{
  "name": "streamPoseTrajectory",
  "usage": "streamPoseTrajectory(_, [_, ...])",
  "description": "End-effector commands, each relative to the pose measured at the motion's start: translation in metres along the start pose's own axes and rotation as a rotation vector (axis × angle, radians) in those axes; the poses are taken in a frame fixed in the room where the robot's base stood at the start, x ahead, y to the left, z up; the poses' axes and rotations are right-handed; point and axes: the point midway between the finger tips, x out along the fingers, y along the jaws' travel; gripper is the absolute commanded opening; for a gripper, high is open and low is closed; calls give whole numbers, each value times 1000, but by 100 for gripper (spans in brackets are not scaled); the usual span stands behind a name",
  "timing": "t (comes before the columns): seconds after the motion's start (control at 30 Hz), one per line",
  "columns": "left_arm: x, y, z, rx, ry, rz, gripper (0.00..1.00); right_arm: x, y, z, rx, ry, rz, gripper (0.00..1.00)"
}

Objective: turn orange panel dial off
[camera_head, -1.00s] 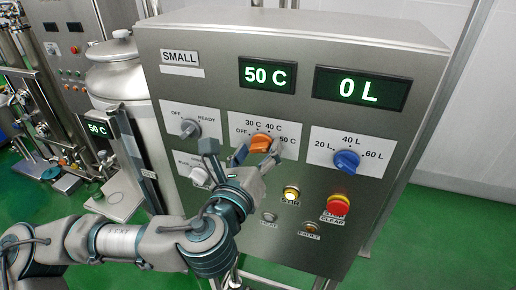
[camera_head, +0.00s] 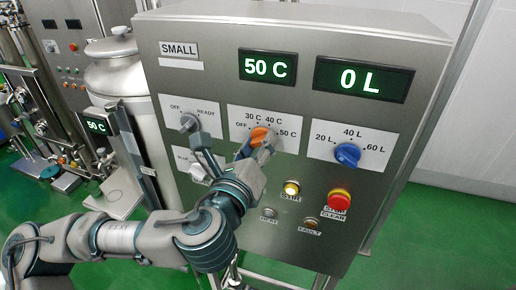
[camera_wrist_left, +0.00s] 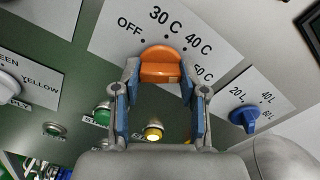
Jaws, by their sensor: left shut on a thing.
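The orange dial (camera_head: 260,136) is on the front of the grey control panel, with OFF, 30 C, 40 C and 50 C printed around it. The display above it reads 50 C (camera_head: 268,67). My left gripper (camera_head: 256,148) is at the dial, with its fingers shut on it from either side. In the left wrist view the orange dial (camera_wrist_left: 161,64) sits between the two blue-padded fingertips of my left gripper (camera_wrist_left: 158,92). The fingers partly hide the dial in the head view, so its exact pointing is hard to tell. My right gripper is not in view.
A grey OFF/READY dial (camera_head: 189,123) is to the left and a blue litre dial (camera_head: 347,154) to the right. Below are a lit yellow button (camera_head: 291,188) and a red STOP/CLEAR button (camera_head: 339,199). A white knob (camera_head: 198,171) is close left of my fingers.

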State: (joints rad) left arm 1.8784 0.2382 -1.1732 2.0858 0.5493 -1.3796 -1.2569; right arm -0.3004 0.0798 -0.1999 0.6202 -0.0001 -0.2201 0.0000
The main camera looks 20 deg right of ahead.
Motion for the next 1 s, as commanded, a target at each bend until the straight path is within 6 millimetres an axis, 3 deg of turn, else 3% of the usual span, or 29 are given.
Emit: streamPoseTrajectory(1.0, [2,4,-4,-955,1,6,8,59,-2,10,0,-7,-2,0])
